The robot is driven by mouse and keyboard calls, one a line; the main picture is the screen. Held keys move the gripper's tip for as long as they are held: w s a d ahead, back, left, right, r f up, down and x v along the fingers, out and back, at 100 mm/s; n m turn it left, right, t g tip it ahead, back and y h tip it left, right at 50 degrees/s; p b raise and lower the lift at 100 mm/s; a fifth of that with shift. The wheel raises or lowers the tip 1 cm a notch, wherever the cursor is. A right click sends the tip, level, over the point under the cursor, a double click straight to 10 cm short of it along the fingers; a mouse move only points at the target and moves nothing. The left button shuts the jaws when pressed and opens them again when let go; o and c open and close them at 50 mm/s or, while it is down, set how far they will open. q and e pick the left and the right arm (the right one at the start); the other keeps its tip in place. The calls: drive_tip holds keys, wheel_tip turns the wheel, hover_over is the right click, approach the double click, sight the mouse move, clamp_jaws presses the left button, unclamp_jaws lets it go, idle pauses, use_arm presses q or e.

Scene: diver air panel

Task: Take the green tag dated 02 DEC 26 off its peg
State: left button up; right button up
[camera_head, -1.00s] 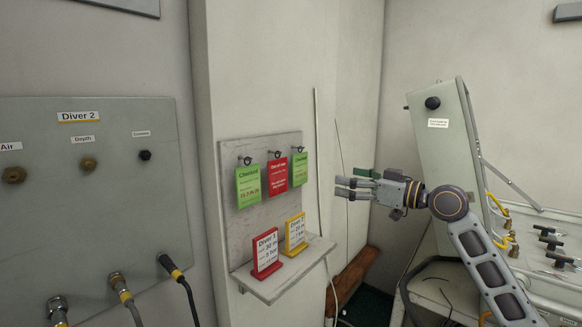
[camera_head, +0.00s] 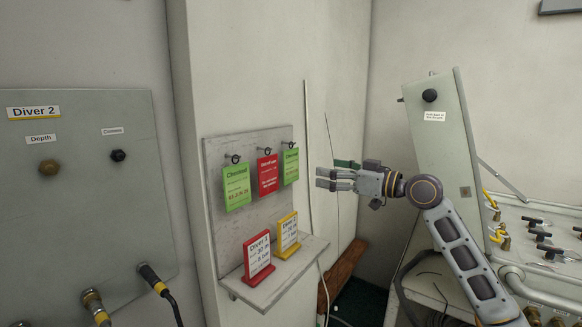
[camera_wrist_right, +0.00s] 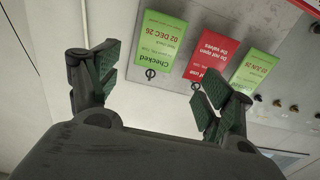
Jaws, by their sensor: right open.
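The green tag dated 02 DEC 26 (camera_wrist_right: 160,44) hangs upside down in the right wrist view, its date readable. In the head view it is the rightmost tag (camera_head: 291,166) on the grey board, hanging from its peg (camera_head: 289,145). My right gripper (camera_head: 322,179) is just right of this tag in the head view, apart from it. In the right wrist view its fingers (camera_wrist_right: 158,82) are spread wide with nothing between them, and the tag shows beyond them. My left gripper is not in view.
A red tag (camera_head: 268,174) and another green tag (camera_head: 236,187) hang left of it. Below, a shelf (camera_head: 290,275) carries a red-framed card (camera_head: 257,260) and a yellow-framed card (camera_head: 287,237). A thin cable (camera_head: 308,150) runs down the wall near the gripper.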

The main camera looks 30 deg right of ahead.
approach(292, 165)
drive_tip(key=shift+p+x, duration=0.75)
drive_tip(key=shift+x, duration=1.3)
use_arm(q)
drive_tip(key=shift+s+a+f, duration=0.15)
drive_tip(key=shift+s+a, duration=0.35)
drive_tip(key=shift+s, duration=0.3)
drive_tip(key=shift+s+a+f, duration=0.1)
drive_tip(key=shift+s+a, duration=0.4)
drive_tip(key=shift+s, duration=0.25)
use_arm(e)
drive_tip(key=shift+w+a, duration=0.3)
drive_tip(key=shift+w, duration=0.05)
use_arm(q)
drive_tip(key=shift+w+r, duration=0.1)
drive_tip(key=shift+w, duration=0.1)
use_arm(e)
drive_tip(key=shift+w, duration=0.15)
